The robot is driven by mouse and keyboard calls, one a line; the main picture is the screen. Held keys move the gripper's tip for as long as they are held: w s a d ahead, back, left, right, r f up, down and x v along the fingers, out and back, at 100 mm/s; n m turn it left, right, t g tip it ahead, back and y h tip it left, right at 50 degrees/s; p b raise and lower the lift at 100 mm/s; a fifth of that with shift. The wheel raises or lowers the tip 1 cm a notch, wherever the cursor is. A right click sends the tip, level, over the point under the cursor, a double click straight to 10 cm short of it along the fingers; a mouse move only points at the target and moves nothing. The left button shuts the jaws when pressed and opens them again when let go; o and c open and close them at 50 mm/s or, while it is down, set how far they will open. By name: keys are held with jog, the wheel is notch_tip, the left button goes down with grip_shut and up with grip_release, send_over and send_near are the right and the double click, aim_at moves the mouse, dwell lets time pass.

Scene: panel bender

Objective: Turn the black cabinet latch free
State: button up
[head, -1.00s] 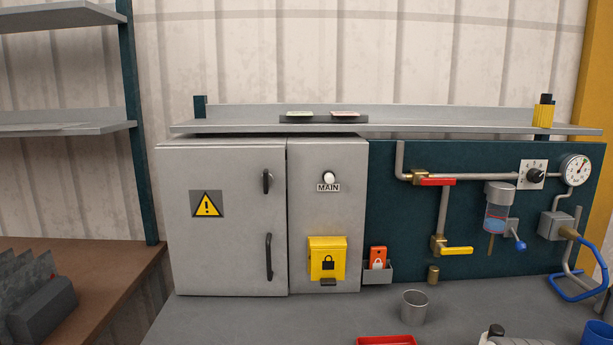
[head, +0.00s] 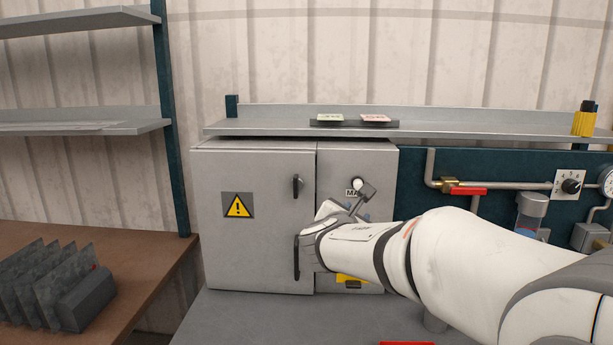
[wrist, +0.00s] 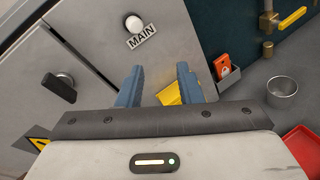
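The black cabinet latch (head: 297,186) is on the grey cabinet door (head: 235,265), near its right edge and above the black handle (head: 297,258). In the head view it stands about upright; it also shows at the left of the wrist view (wrist: 60,88). The door looks shut. My gripper (wrist: 158,72) has its two blue fingers apart with nothing between them. It is in front of the MAIN panel, to the right of the latch and apart from it. In the head view my arm hides most of the yellow lock box, and the fingertips are hard to make out.
A shelf (head: 450,120) runs above the cabinet. A red valve lever (head: 468,191) and pipes are on the teal board to the right. In the wrist view, a metal cup (wrist: 282,88) and a red tray (wrist: 303,148) stand on the bench. The front of the door's left half is clear.

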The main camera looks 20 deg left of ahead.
aim_at(295, 182)
jog(key=a+r+n+t+y, duration=0.25)
jog(key=a+n+y, duration=0.4)
jog(key=a, duration=0.75)
jog(key=shift+n+g+h, duration=0.35)
jog(key=shift+n+h, duration=0.3)
jog(key=shift+n, duration=0.2)
jog(key=p+x, duration=0.1)
jog(key=x, duration=0.1)
jog(key=p+x, duration=0.1)
jog(key=x, duration=0.1)
jog(key=r+p+x, duration=0.1)
jog(key=x, duration=0.2)
jog(key=shift+a, duration=0.25)
grip_shut()
